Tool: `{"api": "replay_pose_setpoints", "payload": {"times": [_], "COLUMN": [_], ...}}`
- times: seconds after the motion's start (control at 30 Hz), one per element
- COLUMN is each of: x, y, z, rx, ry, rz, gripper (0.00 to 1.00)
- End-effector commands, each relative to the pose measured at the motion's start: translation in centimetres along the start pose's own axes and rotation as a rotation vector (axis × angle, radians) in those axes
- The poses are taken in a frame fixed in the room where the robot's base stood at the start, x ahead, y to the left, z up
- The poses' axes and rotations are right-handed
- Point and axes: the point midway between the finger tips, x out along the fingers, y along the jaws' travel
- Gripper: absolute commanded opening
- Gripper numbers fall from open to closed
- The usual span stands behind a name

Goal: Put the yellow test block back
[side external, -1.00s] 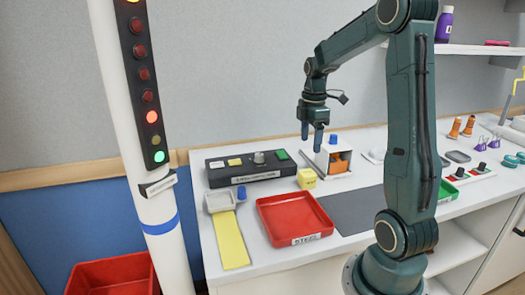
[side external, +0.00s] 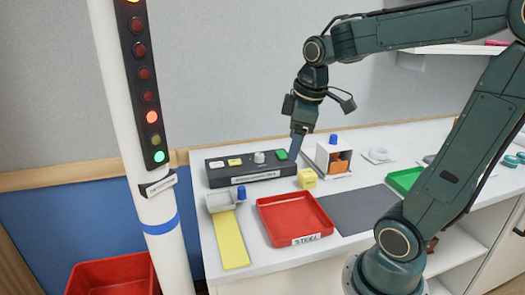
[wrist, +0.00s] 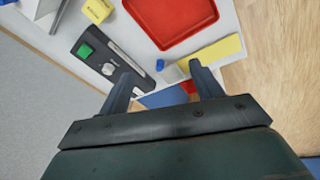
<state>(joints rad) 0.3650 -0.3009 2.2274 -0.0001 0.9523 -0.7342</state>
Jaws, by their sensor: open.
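The yellow test block (side external: 307,178) sits on the white bench between the black control box and the red tray. Dark marks show on its face. It also shows at the top left of the wrist view (wrist: 97,10). My gripper (side external: 295,157) is above the right end of the control box, up and left of the block, and apart from it. In the wrist view my gripper (wrist: 163,72) has its two fingers spread with nothing between them. In the side view the fingers overlap, so the gap is hidden there.
The black control box (side external: 230,178) has a green button and a knob. The red tray (side external: 293,217) is marked STEEL. A white box (side external: 325,160) with a blue knob and orange inside stands right.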

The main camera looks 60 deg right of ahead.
Motion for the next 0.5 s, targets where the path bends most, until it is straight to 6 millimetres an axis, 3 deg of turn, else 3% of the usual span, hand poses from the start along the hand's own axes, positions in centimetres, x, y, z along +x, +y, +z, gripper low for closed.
{"api": "replay_pose_setpoints", "payload": {"times": [0.1,0.3,0.5], "x": [-1.2,-2.4,-2.8], "y": [-3.2,-7.7,-10.6], "z": [0.2,1.4,2.8], "rx": [0.075,0.218,0.333], "ry": [0.061,0.158,0.233], "rz": [0.014,0.006,-0.025], "gripper": [0.65,0.65,0.65]}}
